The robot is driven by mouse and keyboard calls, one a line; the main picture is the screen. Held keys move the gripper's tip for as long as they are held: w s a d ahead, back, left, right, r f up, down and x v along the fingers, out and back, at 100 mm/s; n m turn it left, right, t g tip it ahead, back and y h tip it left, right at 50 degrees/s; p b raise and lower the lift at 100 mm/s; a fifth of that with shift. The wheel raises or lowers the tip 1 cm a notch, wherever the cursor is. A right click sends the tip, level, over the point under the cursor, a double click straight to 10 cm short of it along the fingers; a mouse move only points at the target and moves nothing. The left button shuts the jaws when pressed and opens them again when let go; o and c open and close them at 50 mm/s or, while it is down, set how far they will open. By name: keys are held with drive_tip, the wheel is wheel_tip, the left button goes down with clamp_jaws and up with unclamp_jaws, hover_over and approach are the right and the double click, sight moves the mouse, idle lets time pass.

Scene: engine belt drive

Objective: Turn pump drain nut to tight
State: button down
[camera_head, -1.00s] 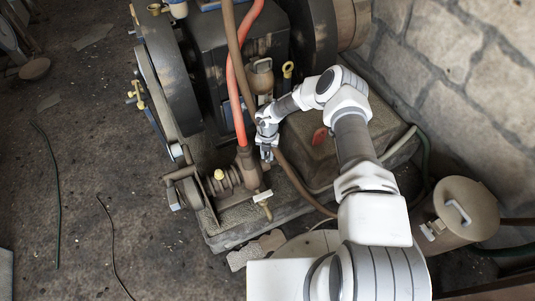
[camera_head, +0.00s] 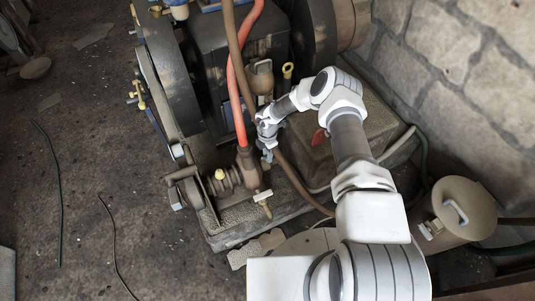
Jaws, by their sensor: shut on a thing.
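The pump (camera_head: 226,178) is a brown, ribbed body at the lower front of the engine, with a yellow cap (camera_head: 219,174) on top. A pale T-shaped handle (camera_head: 262,195) sticks out at its right end. I cannot make out the pump drain nut itself. My gripper (camera_head: 267,157) is just right of the pump's upright pipe (camera_head: 248,166), fingers pointing down, above and apart from the pale handle in the picture. It is shut on a small part that its fingers hide.
A red hose (camera_head: 238,100) and a brown hose (camera_head: 233,45) run close left of my gripper. A brown box-shaped housing (camera_head: 375,115) stands right, under my arm. A lidded can (camera_head: 467,208) stands far right by the stone wall (camera_head: 465,70). The floor at left is mostly clear.

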drive_tip(key=shift+m, duration=0.6)
drive_tip(key=c, duration=0.9)
unclamp_jaws()
wheel_tip(320, 180, up, 18)
drive_tip(key=p, duration=0.5)
drive_tip(key=shift+f, duration=0.25)
